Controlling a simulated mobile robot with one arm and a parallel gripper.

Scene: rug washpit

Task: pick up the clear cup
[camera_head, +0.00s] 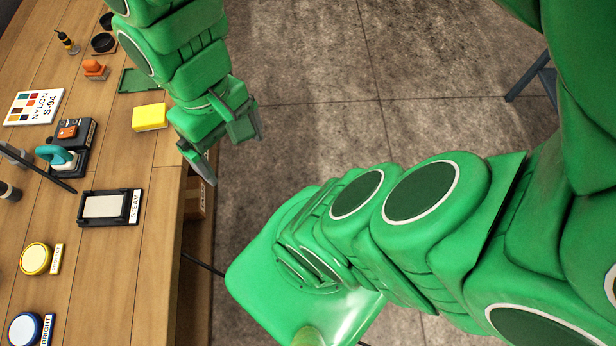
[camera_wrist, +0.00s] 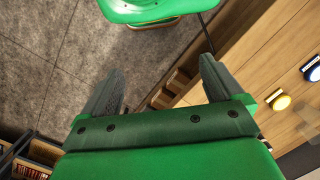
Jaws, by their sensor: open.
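My gripper (camera_head: 233,150) is open and empty, over the floor just right of the table edge, well away from the cup. In the wrist view, the spread fingers of my gripper (camera_wrist: 160,85) have nothing between them.
A wooden table (camera_head: 150,265) on the left holds a yellow block (camera_head: 149,117), a dark steam pad (camera_head: 109,207), a yellow round pad (camera_head: 35,258), a blue-rimmed one (camera_head: 25,329) and a colour card (camera_head: 34,107). The concrete floor (camera_head: 310,70) beyond my gripper is clear.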

